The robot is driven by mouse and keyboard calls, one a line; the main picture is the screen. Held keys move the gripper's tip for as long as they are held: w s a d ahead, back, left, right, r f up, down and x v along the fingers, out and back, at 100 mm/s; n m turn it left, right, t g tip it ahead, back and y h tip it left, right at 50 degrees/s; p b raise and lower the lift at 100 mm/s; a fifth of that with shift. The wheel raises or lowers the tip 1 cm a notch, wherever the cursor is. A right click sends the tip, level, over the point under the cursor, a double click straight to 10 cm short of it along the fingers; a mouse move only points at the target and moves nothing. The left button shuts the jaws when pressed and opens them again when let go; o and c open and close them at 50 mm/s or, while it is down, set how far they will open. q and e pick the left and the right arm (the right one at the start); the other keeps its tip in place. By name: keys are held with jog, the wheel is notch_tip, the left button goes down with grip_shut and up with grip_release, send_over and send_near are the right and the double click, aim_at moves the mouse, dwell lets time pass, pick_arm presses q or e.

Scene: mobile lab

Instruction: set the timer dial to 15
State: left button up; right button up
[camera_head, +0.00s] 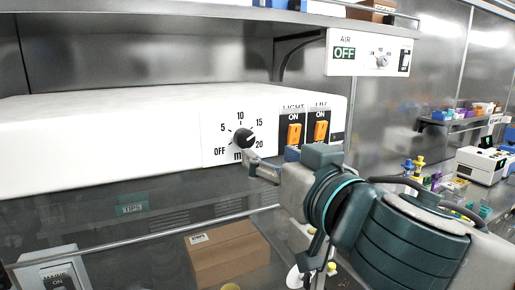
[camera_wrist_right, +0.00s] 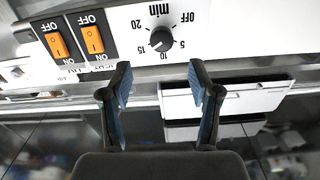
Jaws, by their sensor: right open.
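The timer dial (camera_head: 244,138) is a dark round knob on the white front panel, ringed by OFF, 5, 10, 15 and 20. It also shows upside down in the right wrist view (camera_wrist_right: 160,40). Its pale pointer mark appears to face toward 15, though the exact angle is hard to read. My right gripper (camera_head: 258,163) is just below and right of the dial in the head view. In the right wrist view the gripper (camera_wrist_right: 162,82) has its two blue-padded fingers apart and empty, with the dial beyond the gap. I do not see my left gripper.
Two orange switches (camera_head: 294,133) sit right of the dial, both by ON labels. An AIR panel (camera_head: 370,53) hangs under the upper shelf. A cardboard box (camera_head: 228,255) is below the panel. A bench with a white device (camera_head: 480,165) stands at the far right.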

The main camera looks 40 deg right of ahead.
jog(key=shift+v, duration=1.6)
jog(key=shift+f, duration=0.1)
